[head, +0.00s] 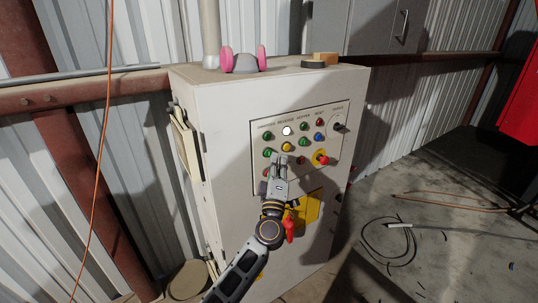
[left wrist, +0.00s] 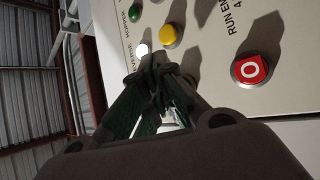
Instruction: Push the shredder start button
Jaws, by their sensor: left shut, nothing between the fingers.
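The shredder's control panel (head: 256,178) is on the front of a pale cabinet, with rows of green, red, yellow, blue and white buttons. I cannot tell from the labels which one is the start button. A white button (head: 287,130) looks lit, with a yellow button (head: 287,147) below it. My left gripper (head: 281,158) is shut and empty, its fingertips in front of the panel just below the yellow button. In the left wrist view, the closed fingers (left wrist: 165,78) hide part of the panel, close to the white button (left wrist: 143,49); contact cannot be told. My right gripper is not in view.
A red button marked with a white O (left wrist: 250,70) shows in the left wrist view. Pink earmuffs (head: 242,60) lie on the cabinet top. Cables (head: 388,240) lie on the floor at right.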

